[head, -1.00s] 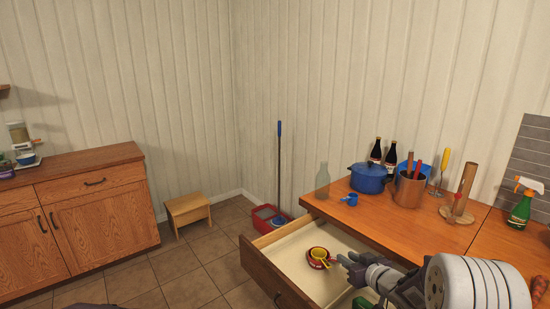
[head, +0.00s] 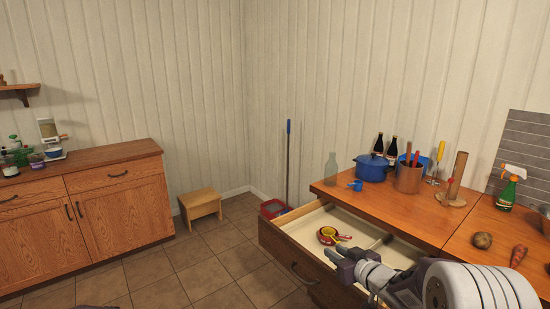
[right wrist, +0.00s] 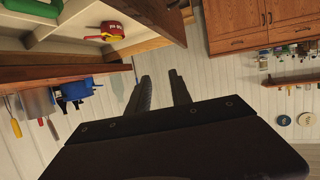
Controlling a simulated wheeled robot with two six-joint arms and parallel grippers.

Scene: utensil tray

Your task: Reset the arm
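My right gripper (head: 345,262) is in front of the open drawer (head: 277,238), over its front edge in the head view. In the right wrist view its two dark fingers (right wrist: 160,82) stand apart with nothing between them. Red and yellow measuring cups (head: 328,235) lie nested in the drawer, apart from the gripper. The red cup (right wrist: 108,32) also shows in the right wrist view, as does a green object (right wrist: 35,7) in the drawer. My left gripper is not in view.
The wooden counter (head: 410,220) holds a blue pot (head: 371,168), a copper utensil holder (head: 408,179), a blue cup (head: 355,185), bottles, a potato (head: 482,240) and a carrot (head: 518,256). A stool (head: 201,204) stands on open floor left of the drawer.

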